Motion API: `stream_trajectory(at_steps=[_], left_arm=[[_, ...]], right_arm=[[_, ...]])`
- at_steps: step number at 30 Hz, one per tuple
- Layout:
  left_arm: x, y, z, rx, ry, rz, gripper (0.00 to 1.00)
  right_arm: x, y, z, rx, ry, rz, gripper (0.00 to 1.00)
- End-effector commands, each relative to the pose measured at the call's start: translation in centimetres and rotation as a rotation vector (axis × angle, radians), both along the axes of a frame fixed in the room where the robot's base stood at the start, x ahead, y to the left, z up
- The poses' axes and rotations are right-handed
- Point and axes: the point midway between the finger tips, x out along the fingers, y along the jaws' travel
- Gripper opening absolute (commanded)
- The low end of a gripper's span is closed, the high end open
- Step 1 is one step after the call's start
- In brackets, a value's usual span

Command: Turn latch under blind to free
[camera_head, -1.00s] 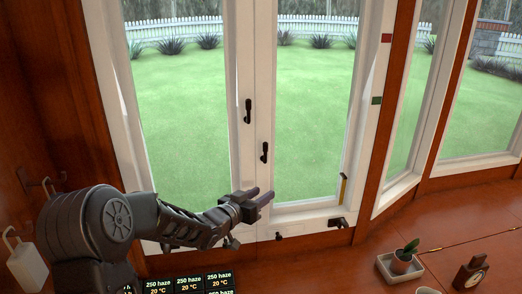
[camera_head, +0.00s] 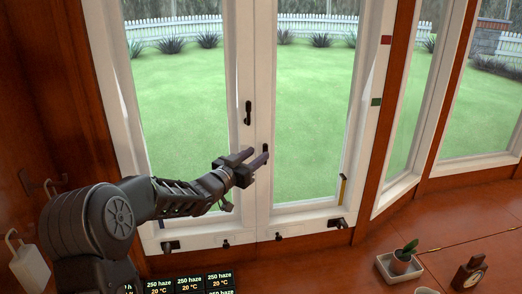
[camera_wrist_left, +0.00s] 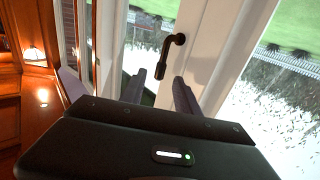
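Two black latch handles sit on the white window frames in the head view: an upper-left one (camera_head: 248,112) and a lower-right one (camera_head: 265,148). The lower-right one is partly hidden by my left gripper (camera_head: 257,156), which is in front of it. In the left wrist view a black latch handle (camera_wrist_left: 168,55) hangs from its pivot just beyond the fingers of my left gripper (camera_wrist_left: 130,92). The fingers are apart with nothing held between them; contact with the handle cannot be told. No blind is clearly visible. My right gripper is out of view.
Black stays (camera_head: 337,223) and small pegs (camera_head: 278,237) line the window's lower rail. Display panels (camera_head: 188,285) stand below. A white tag (camera_head: 28,262) hangs at left.

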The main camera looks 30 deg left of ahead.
Motion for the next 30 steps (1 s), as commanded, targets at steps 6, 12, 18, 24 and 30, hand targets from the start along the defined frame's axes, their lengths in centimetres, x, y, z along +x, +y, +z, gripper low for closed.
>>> stream_trajectory(at_steps=[6, 12, 18, 24, 30], left_arm=[[2.8, -0.4, 0.1, -0.001, 0.001, -0.001, 0.38], [3.4, -0.5, 0.0, -0.001, 0.001, 0.001, 0.38], [3.3, -0.5, 0.0, -0.001, 0.001, 0.001, 0.34], [3.3, -0.5, 0.0, -0.001, 0.001, 0.001, 0.17], [3.3, -0.5, 0.0, -0.001, 0.001, 0.001, 0.01]], right_arm=[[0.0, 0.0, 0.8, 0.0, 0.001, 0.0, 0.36], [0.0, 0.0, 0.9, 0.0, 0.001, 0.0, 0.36], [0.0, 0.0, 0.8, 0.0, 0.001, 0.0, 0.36], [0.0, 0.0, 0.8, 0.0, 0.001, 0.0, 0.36], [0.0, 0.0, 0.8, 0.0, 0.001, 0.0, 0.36]])
